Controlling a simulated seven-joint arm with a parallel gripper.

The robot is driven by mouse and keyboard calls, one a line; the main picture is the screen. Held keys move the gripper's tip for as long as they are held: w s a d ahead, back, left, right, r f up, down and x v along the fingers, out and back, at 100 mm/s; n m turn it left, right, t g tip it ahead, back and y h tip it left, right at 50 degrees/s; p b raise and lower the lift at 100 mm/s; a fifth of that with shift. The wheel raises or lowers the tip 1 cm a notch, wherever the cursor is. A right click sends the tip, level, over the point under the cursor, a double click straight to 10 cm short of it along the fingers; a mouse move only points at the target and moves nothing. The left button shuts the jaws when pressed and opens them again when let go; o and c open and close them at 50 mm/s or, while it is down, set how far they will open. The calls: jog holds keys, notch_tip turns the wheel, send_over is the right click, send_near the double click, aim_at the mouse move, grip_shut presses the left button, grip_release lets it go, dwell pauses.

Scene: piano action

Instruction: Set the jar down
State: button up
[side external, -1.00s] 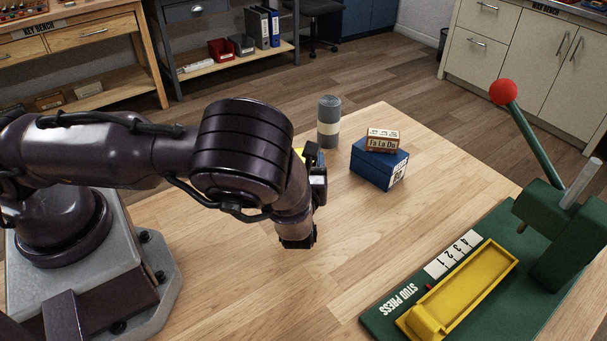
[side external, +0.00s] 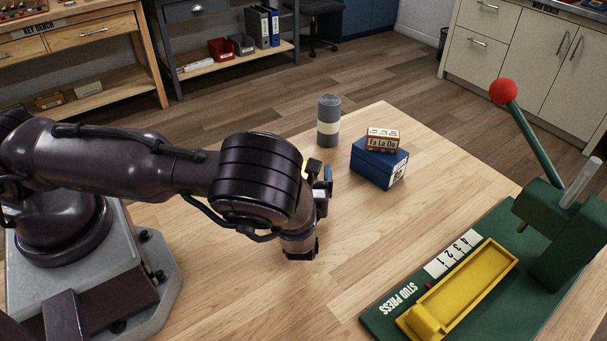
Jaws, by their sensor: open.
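A grey cylinder with a cream band (side external: 328,122), the only jar-like thing in view, stands upright on the wooden table near its far edge. My gripper (side external: 301,248) is low over the table, in front of and to the left of the cylinder, and clear of it. My gripper is open; its fingertips are mostly hidden by my wrist. I see nothing held in it, though the space under my wrist is partly hidden.
A blue box (side external: 376,166) with a small brown labelled box (side external: 382,140) on top stands right of the cylinder. A green stud press (side external: 480,305) with a yellow tray (side external: 465,285) and red-knobbed lever fills the right side. The middle tabletop (side external: 355,235) is clear.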

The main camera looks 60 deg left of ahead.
jog(key=shift+s+d+r, duration=0.1)
jog(key=shift+d+r, duration=0.05)
jog(key=shift+d, duration=0.05)
jog(key=v, duration=1.1)
jog(key=shift+s+d, duration=0.2)
jog(key=shift+d, duration=0.05)
jog(key=s+a+r+n+g+h, duration=0.1)
jog(key=s+a+r+n+h, duration=0.2)
jog(key=r+n, duration=0.5)
jog(key=s+a+r+n+g+h, duration=0.2)
jog(key=s+r+n+h, duration=0.4)
jog(key=r+n, duration=0.3)
jog(key=s+a+r+n+g+h, duration=0.2)
jog(key=s+a+r+n+h, duration=0.2)
jog(key=r+n, duration=0.4)
notch_tip(320, 180, up, 6)
jog(key=shift+s+a+f+h, duration=0.1)
jog(key=shift+s+a+h, duration=0.3)
jog(key=shift+h, duration=0.3)
